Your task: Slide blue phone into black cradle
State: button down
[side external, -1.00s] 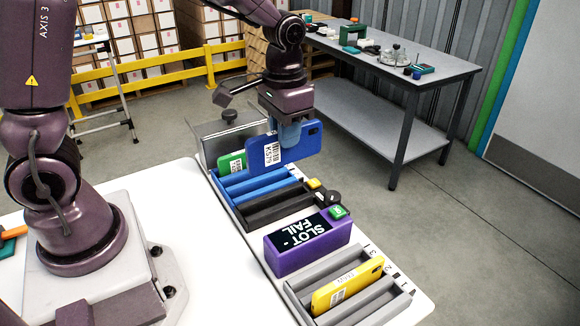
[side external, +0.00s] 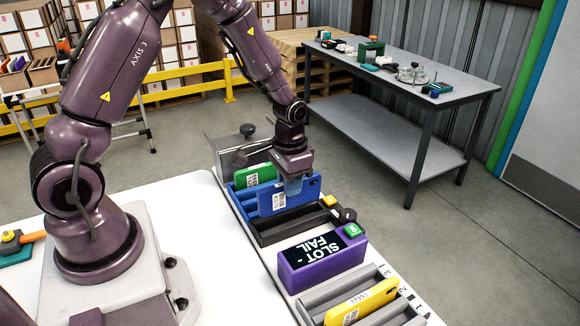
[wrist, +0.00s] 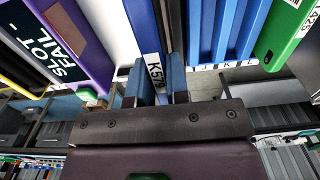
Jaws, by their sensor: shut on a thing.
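The blue phone (side external: 308,192), with a white barcode label, is gripped on edge in the side view. My gripper (side external: 292,183) is shut on its upper edge, fingers pointing down. The black cradle (side external: 272,236) lies just in front of and below the phone, between the blue cradle (side external: 240,200) and the purple box. The phone's lower edge is close over the cradles; I cannot tell if it touches a slot. In the wrist view the phone (wrist: 142,35) runs up from between the blue fingers (wrist: 158,88), its label reading K579.
The purple box (side external: 310,265) reads "SLOT - FAIL" and has a green button (side external: 353,230). A yellow phone (side external: 362,303) sits in a grey cradle (side external: 330,290).

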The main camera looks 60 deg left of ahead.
jog(key=shift+f, duration=2.4)
jog(key=shift+f, duration=0.35)
jog(key=c, duration=1)
grip_release()
notch_tip(320, 180, up, 13)
notch_tip(320, 180, up, 7)
send_over(290, 207)
jog(key=shift+w+a, duration=0.2)
jog(key=shift+a, duration=0.15)
